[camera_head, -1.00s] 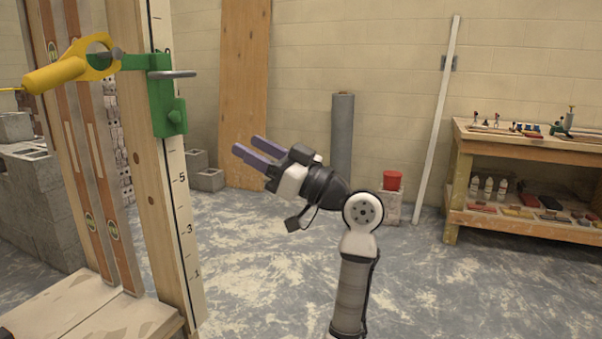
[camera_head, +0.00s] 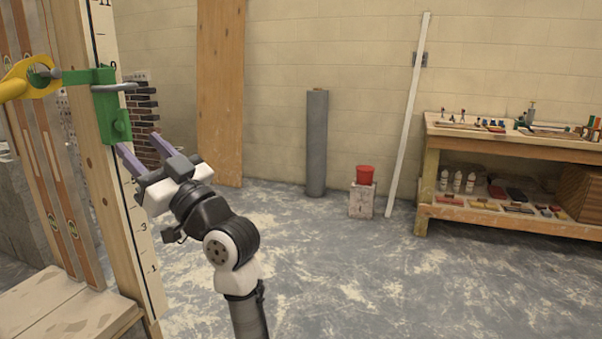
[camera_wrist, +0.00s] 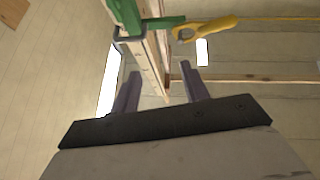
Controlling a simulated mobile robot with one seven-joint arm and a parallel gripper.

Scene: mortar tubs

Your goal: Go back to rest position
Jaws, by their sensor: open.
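My gripper (camera_head: 138,150) is open and empty, its two purple-grey fingers pointing up and left in the head view. In that view it stands just right of a wooden post (camera_head: 107,160) with black height marks. A green clamp (camera_head: 108,105) is fixed on the post above and left of the fingers, with a yellow ring-ended tool (camera_head: 22,80) at its left. The wrist view shows both fingers (camera_wrist: 160,85) apart with nothing between them that they grip. The green clamp (camera_wrist: 128,20) and yellow tool (camera_wrist: 205,27) show beyond them.
Two spirit levels (camera_head: 50,170) lean left of the post. A grey roll (camera_head: 316,145), a red tub (camera_head: 364,175) on a block, and a white pole (camera_head: 408,115) stand by the wall. A workbench (camera_head: 432,155) stands at right. The middle floor (camera_head: 330,265) is clear.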

